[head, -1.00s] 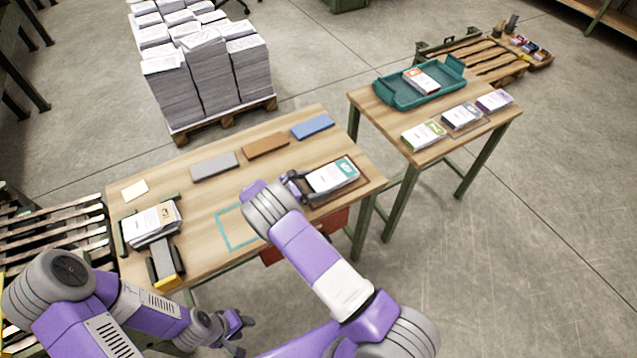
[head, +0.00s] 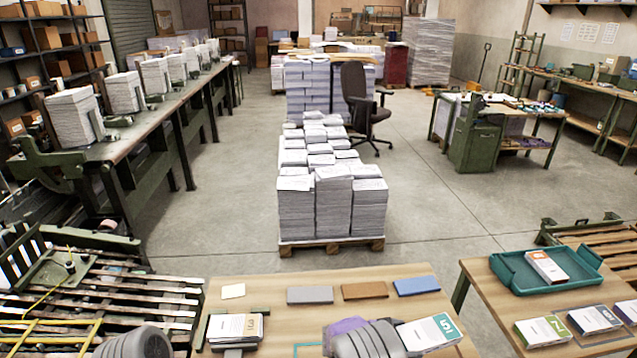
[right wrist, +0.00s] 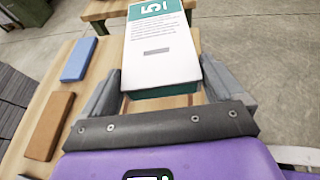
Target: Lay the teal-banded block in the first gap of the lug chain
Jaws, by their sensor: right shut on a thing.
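The teal-banded block (head: 430,333), white with a teal band marked 5, is at the right front of the near table. It also shows in the right wrist view (right wrist: 160,50). My right gripper (right wrist: 160,86) is shut on its near end, a finger on each side. In the head view this gripper (head: 394,338) is partly hidden behind my own wrist. A low slatted frame (head: 110,300) at the lower left looks like the lug chain. I cannot tell which of its gaps is the first. My left gripper is out of view.
On the near table (head: 265,289) lie grey (head: 310,295), brown (head: 364,290) and blue (head: 416,286) blocks, and a block marked 3 (head: 235,327) in a holder. A teal tray (head: 510,275) stands on the right table. A paper pallet (head: 332,244) stands behind.

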